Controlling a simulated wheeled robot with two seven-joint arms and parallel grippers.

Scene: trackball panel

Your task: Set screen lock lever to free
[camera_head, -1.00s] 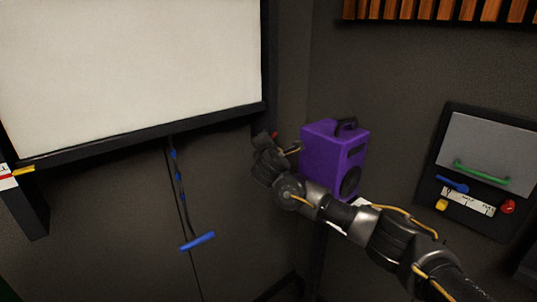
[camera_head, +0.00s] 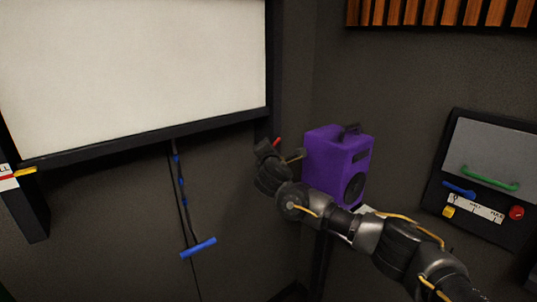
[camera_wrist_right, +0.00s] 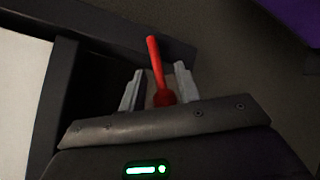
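The screen lock lever is a red stick with a round red base (camera_wrist_right: 158,72). In the right wrist view it stands between my right gripper's two grey fingers, tilted slightly left at its top. My right gripper (camera_wrist_right: 158,86) is open around it, with a gap visible on each side. In the head view the lever's red tip (camera_head: 277,142) shows just above my right gripper (camera_head: 272,152), below the screen's lower right corner. The lever's base is hidden there. My left gripper is out of view.
The white screen (camera_head: 130,75) has a dark frame. A blue pull handle (camera_head: 198,247) hangs below it. A purple speaker (camera_head: 335,160) stands close beside my right wrist. A panel with a green handle (camera_head: 490,180) is on the right wall.

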